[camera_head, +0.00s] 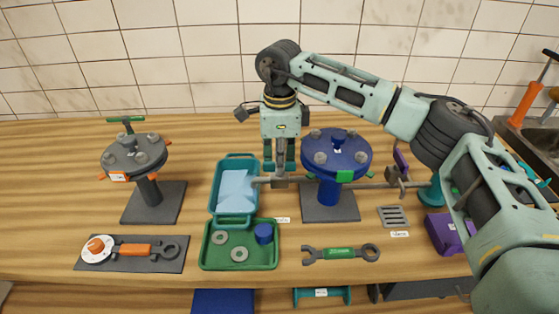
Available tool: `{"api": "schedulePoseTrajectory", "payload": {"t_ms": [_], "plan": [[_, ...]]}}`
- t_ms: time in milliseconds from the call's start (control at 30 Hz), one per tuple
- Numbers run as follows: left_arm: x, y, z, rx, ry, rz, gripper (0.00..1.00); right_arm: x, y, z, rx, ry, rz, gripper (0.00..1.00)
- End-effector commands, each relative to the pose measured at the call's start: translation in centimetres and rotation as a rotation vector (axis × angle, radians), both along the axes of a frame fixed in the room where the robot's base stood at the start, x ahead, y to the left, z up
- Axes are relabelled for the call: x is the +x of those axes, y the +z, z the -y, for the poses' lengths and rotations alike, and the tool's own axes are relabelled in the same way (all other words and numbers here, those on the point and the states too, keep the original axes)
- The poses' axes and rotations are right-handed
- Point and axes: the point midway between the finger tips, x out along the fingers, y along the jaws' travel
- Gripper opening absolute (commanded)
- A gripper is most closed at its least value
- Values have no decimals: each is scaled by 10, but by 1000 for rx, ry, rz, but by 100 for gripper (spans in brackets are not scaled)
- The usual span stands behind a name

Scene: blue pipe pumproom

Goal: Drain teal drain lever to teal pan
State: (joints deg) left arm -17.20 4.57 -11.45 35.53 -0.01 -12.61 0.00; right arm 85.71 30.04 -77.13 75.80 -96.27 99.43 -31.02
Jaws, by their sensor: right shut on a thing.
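My right gripper (280,172) reaches down from above at the left end of the pipe beside the blue flanged drum (337,150). It is shut at the pipe's valve, on what appears to be the teal drain lever (291,153); the fingers hide most of it, so its angle cannot be told. The teal pan (235,220) lies just left of the gripper, under the pipe's open end. A pale blue surface, like liquid, shows in the pan. My left gripper is not in view.
A green tray (210,262) with washers and a blue cup stands in front of the pan. A grey flanged drum (135,155) stands at left. A wrench (341,253), a floor-drain grate (393,216) and a purple box (447,233) lie at front right.

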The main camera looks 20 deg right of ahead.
Motion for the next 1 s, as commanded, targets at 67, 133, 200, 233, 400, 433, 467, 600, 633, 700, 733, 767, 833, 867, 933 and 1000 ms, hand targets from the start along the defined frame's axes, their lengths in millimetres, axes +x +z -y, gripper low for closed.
{"api": "schedulePoseTrajectory", "payload": {"t_ms": [67,133,200,233,400,433,467,600,633,700,733,767,833,867,933,1000], "plan": [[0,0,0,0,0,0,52,0,1,-1,0,5,3,0],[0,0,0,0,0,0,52,0,1,-1,0,5,3,11],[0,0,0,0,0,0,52,0,1,-1,0,4,3,17],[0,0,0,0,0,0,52,0,1,0,0,4,3,20],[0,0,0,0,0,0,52,0,1,0,0,2,1,28],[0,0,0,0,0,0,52,0,1,0,0,2,1,28],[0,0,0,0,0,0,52,0,0,0,0,2,1,28],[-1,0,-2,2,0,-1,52,0,0,0,0,1,1,28],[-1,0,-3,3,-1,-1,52,0,1,0,0,1,1,28],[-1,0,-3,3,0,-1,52,0,5,0,0,0,2,28],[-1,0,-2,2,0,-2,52,1,8,0,0,0,3,28],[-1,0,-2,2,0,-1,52,1,11,-1,0,0,4,28],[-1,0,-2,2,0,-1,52,1,22,-1,0,1,5,28],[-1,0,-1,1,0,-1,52,1,28,-1,0,1,5,28],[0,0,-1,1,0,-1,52,1,44,-1,1,1,5,28],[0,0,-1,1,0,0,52,1,59,0,0,0,6,28]]}}
